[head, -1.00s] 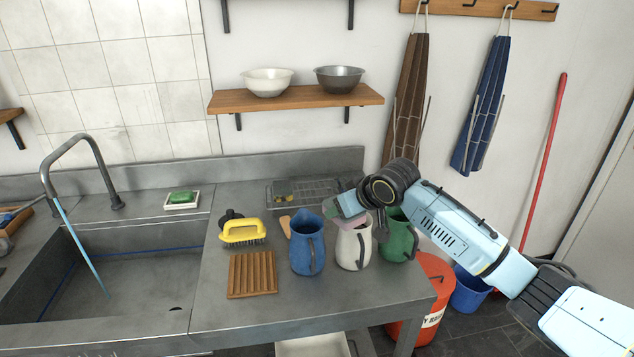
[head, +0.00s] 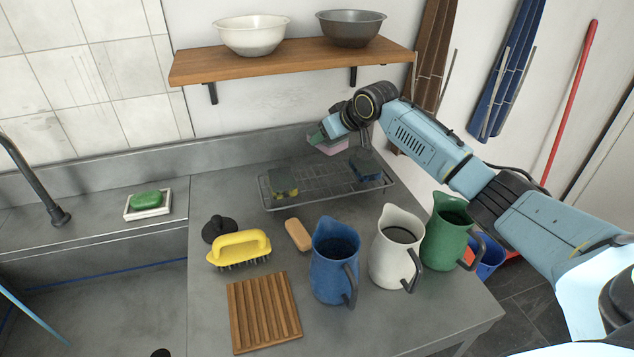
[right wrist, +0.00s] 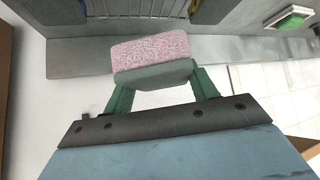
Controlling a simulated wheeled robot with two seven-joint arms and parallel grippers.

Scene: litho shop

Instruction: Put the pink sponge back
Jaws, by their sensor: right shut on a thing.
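The pink sponge (head: 331,146) is held in my right gripper (head: 323,137), above the back edge of a wire drying rack (head: 312,190). In the right wrist view the sponge (right wrist: 152,52) has a speckled pink side and a grey-green side, and sits between the two green fingers (right wrist: 158,88). On the rack lie a yellow and dark sponge (head: 284,182) at the left and a blue sponge (head: 366,169) at the right, partly hidden by my arm. My left gripper is in neither view.
Blue (head: 333,262), white (head: 396,250) and green (head: 447,233) jugs stand in front of the rack. A yellow brush (head: 239,247), a wooden slatted board (head: 264,310) and a tan block (head: 298,235) lie on the steel counter. A shelf (head: 290,62) hangs above.

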